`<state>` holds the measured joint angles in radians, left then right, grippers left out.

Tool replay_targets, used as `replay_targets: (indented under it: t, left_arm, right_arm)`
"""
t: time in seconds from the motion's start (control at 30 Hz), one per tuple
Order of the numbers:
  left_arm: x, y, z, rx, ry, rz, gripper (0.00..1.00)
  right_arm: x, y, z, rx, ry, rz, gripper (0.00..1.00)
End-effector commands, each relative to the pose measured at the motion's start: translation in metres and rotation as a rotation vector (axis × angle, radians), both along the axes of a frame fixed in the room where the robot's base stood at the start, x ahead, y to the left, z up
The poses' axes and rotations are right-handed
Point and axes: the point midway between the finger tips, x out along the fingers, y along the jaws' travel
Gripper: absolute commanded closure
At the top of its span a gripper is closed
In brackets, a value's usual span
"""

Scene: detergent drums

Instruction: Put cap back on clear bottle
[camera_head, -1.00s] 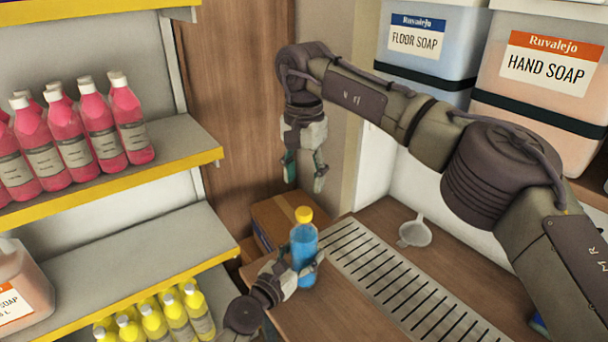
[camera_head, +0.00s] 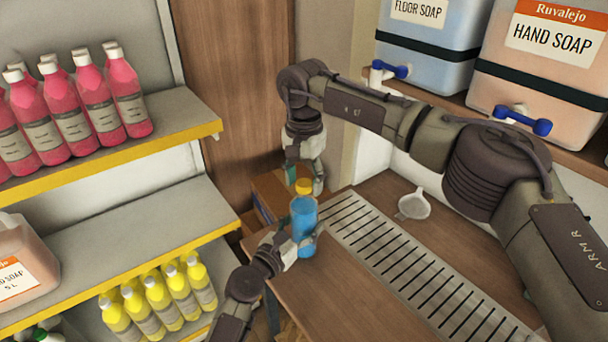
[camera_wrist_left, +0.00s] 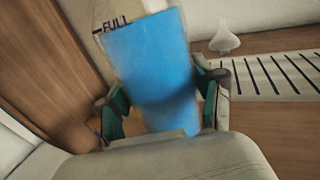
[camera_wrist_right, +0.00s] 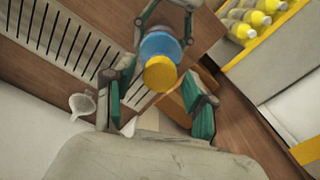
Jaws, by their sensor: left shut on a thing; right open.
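The clear bottle (camera_head: 304,214) holds blue liquid and is upright near the left end of the counter. A yellow cap (camera_head: 304,186) sits on its top; how tightly it is seated cannot be told. My left gripper (camera_head: 301,244) is shut around the bottle's lower body, and its fingers flank the blue liquid (camera_wrist_left: 152,75) in the left wrist view. My right gripper (camera_head: 304,180) points down at the cap, open. In the right wrist view the cap (camera_wrist_right: 160,73) lies between its spread fingers, with a gap on both sides.
A slotted drain grate (camera_head: 400,262) and a white funnel (camera_head: 414,204) are on the counter right of the bottle. A cardboard box (camera_head: 268,190) is behind. Shelves with pink bottles (camera_head: 98,92) and yellow bottles (camera_head: 160,300) stand left. Soap drums (camera_head: 540,70) with blue-handled taps are at upper right.

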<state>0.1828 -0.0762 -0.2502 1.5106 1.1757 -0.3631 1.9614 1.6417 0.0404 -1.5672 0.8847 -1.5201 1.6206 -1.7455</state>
Motion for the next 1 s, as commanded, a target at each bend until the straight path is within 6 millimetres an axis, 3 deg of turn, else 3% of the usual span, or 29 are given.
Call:
replay_targets:
  t: [0.07, 0.4, 0.57, 0.67, 1.0]
  left_arm:
    - [0.0001, 0.0002, 0.0002, 0.0, 0.0, 0.0, 1.0]
    - [0.0001, 0.0002, 0.0002, 0.0, 0.0, 0.0, 1.0]
    - [0.0001, 0.0002, 0.0002, 0.0, 0.0, 0.0, 1.0]
    - [0.0001, 0.0002, 0.0002, 0.0, 0.0, 0.0, 1.0]
    - [0.0001, 0.0002, 0.0001, 0.0, 0.0, 0.0, 1.0]
  right_arm:
    - [0.0, -0.0001, 0.0001, 0.0, 0.0, 0.0, 0.44]
    - [0.0, -0.0001, 0.0003, 0.0, 0.0, 0.0, 1.0]
    - [0.0, -0.0001, 0.0003, 0.0, 0.0, -0.027, 1.0]
    - [0.0, -0.0001, 0.0002, 0.0, 0.0, -0.153, 1.0]
    - [-0.0001, 0.0, -0.0004, 0.0, 0.0, -1.018, 1.0]
